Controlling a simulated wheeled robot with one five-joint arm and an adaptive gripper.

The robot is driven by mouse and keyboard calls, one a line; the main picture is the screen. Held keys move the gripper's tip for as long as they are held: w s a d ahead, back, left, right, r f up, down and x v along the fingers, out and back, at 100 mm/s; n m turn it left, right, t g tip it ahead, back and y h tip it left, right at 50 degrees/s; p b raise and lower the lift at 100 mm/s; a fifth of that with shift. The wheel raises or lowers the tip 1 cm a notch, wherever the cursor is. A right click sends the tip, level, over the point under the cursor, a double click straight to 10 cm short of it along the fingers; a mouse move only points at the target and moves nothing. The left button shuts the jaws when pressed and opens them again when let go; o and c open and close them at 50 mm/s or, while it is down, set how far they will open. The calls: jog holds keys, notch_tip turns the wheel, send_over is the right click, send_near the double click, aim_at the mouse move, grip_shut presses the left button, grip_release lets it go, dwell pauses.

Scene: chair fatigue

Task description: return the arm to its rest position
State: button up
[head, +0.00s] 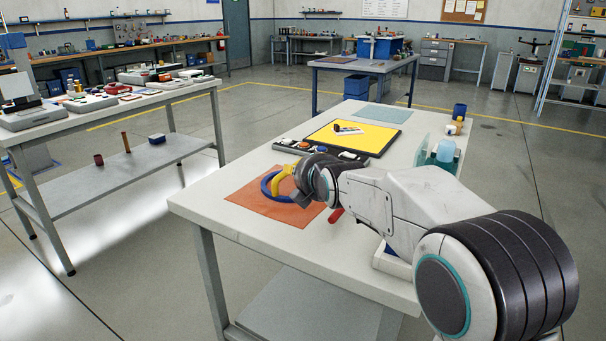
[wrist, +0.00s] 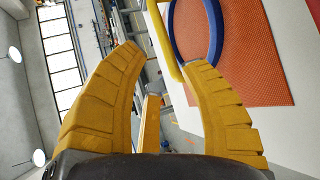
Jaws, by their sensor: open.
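My arm (head: 390,200) reaches out over the front white table in the head view. My gripper (head: 280,180) is at its far end, above or beside a blue ring (head: 266,190) on an orange mat (head: 250,205). The blue ring (wrist: 176,42) and the orange mat (wrist: 250,60) lie beyond the right finger. A yellow bar (wrist: 163,40) shows near the ring; I cannot tell what it belongs to. I see nothing held between the fingers.
The table (head: 210,192) also bears a yellow board (head: 375,138), a tray of small items (head: 290,147), a teal mat (head: 380,113) and a light-blue item (head: 445,150) at the right. Another bench (head: 160,95) stands at left. Open floor (head: 150,250) lies between them.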

dwell(0.3)
jog(key=s+d+r+m+g+h+p, duration=0.1)
jog(key=s+d+r+m+p, duration=0.15)
jog(key=s+p, duration=0.2)
jog(key=s+d+r+m+g+p, duration=0.2)
jog(key=s+d+m+p, duration=0.15)
jog(key=s, duration=0.25)
jog(key=s+d+r+m+g+h+p, duration=0.1)
jog(key=s+d+r+m+p, duration=0.1)
jog(key=s+m+p, duration=0.3)
jog(key=s+d+m+g+p, duration=0.1)
jog(key=s+m+g+p, duration=0.1)
jog(key=s, duration=0.6)
jog(key=s+d+r+m+g+p, duration=0.1)
jog(key=s+d+m+g+p, duration=0.1)
jog(key=s+m+p, duration=0.3)
jog(key=s+d+m+g+h+p, duration=0.1)
jog(key=s+d+m+p, duration=0.1)
jog(key=s, duration=1)
jog(key=shift+d+r+m+g+p, duration=0.15)
jog(key=shift+r+m+g+p, duration=0.25)
jog(key=shift+m+p, duration=0.7)
jog(key=shift+m+b, duration=0.3)
